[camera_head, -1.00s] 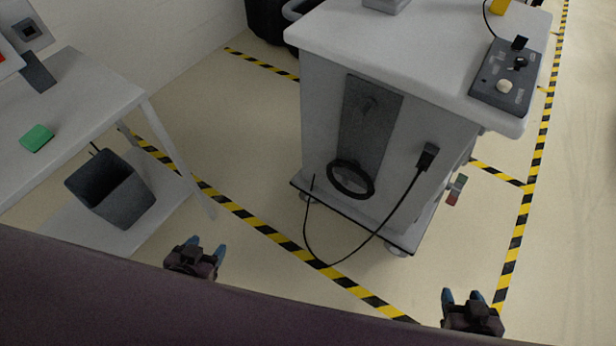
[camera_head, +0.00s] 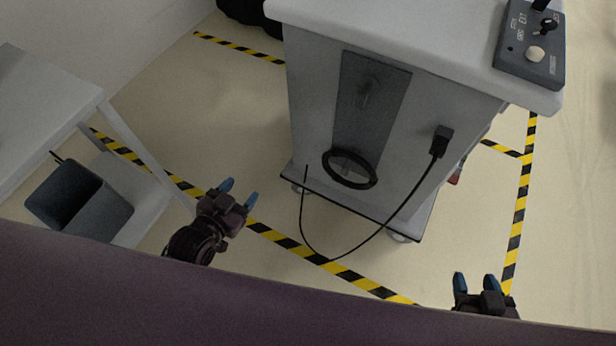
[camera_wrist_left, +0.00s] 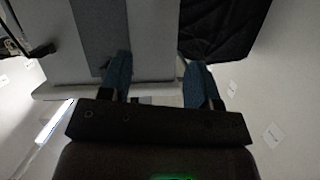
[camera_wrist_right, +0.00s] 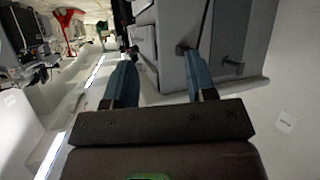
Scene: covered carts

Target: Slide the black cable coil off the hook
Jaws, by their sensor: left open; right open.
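The black cable coil (camera_head: 349,169) shows as a dark ring low on the front of the white cart, at the foot of a grey upright plate (camera_head: 372,120). A small hook (camera_head: 367,92) juts from the upper part of that plate. A gap shows between hook and coil in the head view, and I cannot tell what holds the coil. My left gripper (camera_head: 239,191) is open and empty, left of the cart and apart from the coil. My right gripper (camera_head: 475,281) is open and empty at the lower right. I cannot pick out the coil in either wrist view.
A black plug (camera_head: 442,141) on the cart's front trails a loose cable (camera_head: 386,228) down towards the floor. A control box (camera_head: 531,48) sits on the cart top. A white table (camera_head: 45,100) and grey bin (camera_head: 78,200) stand left. Open floor lies between.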

